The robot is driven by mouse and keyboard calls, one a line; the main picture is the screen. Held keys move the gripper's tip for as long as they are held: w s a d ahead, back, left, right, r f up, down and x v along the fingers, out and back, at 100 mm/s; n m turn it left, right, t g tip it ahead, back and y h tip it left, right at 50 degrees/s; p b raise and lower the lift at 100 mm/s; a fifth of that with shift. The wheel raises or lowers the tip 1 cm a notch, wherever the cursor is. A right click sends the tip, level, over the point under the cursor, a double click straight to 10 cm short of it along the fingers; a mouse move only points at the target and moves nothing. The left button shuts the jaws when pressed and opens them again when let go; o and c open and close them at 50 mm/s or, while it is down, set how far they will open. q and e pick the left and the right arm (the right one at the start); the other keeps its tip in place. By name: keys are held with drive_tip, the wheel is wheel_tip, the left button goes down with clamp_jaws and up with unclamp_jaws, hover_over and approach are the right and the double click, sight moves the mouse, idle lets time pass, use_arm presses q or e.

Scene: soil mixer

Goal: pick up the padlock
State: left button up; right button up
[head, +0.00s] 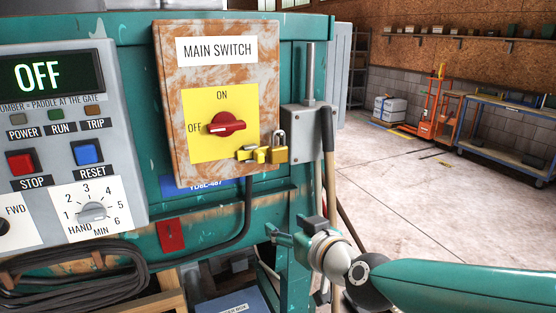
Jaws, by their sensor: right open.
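The padlock (278,155) has a brass body and a grey shackle. It is at the lower right edge of the rusty main switch box (175,100), beside a small yellow and grey piece (253,153) under the red rotary switch (226,124). Whether its shackle passes through anything is too small to tell. My right gripper (282,233) is open, below the padlock and apart from it, with its teal fingers in front of the green machine frame. My left gripper is not in view.
A control panel (120,165) with a display reading OFF stands at the left. A grey box with a lever (308,125) is just right of the padlock. A coiled black cable (75,268) hangs lower left. Open concrete floor (400,180) lies to the right.

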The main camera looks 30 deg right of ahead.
drive_tip(key=s+d+r+t+h, duration=0.1)
drive_tip(key=s+d+r+t, duration=0.15)
drive_tip(key=r, duration=0.45)
drive_tip(key=s+d+r+t, duration=0.1)
drive_tip(key=s+r, duration=0.2)
drive_tip(key=r, duration=0.4)
approach(278, 139)
drive_tip(key=w+r, duration=0.1)
drive_tip(key=w, duration=0.1)
drive_tip(key=shift+w+a+r, duration=0.1)
drive_tip(key=shift+w+a, duration=0.05)
drive_tip(key=shift+w, duration=0.75)
drive_tip(key=shift+w+a+r, duration=0.1)
drive_tip(key=shift+w+a, duration=0.05)
drive_tip(key=shift+w, duration=0.8)
drive_tip(key=shift+w+a, duration=0.15)
drive_tip(key=shift+w, duration=0.75)
drive_tip(key=shift+s, duration=0.1)
clamp_jaws()
